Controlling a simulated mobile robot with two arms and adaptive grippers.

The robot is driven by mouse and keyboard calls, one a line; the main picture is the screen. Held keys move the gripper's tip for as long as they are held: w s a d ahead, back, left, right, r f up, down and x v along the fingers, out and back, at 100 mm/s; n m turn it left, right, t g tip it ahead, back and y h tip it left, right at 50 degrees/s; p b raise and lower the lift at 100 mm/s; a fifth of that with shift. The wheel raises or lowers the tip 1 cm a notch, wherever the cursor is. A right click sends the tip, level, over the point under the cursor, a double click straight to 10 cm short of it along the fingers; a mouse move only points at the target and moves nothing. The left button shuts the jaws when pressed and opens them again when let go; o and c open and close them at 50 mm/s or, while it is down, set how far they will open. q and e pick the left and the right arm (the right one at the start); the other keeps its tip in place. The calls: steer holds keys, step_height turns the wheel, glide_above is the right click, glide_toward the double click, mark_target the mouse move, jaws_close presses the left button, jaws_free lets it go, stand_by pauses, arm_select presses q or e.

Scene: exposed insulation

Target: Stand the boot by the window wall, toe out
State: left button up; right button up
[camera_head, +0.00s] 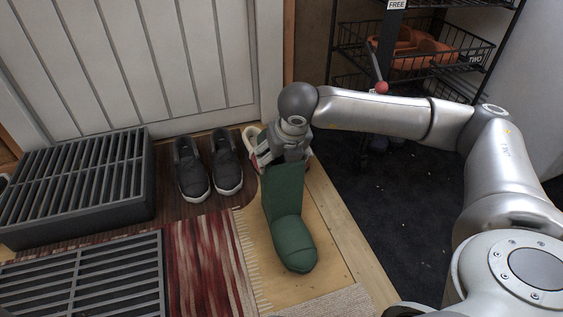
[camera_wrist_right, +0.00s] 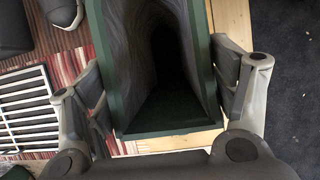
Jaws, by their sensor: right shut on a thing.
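A green boot (camera_head: 288,220) is upright in the head view, its toe pointing toward the bottom of the picture. My right gripper (camera_head: 283,160) is shut on the top of the boot's shaft. In the right wrist view the open top of the boot (camera_wrist_right: 160,127) shows between the two fingers, with its dark inside visible. The boot is over the light wooden floor beside the striped rug; I cannot tell whether its sole touches the floor. A white panelled wall (camera_head: 120,60) stands at the back; no window shows. My left gripper is not in view.
Dark slip-on shoes (camera_head: 208,165) stand left of the boot. Slatted dark boxes (camera_head: 80,185) lie further left. A red striped rug (camera_head: 205,265) is beside the boot. A wire rack (camera_head: 415,75) with orange items stands at the back right. Dark carpet at right is mostly clear.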

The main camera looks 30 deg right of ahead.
steer(key=shift+w+r, duration=0.1)
steer(key=o, duration=2)
steer(key=shift+o, duration=0.2)
steer(key=p+v, duration=0.8)
steer(key=v, duration=0.4)
steer(key=shift+p, duration=0.35)
steer(key=shift+a, duration=0.1)
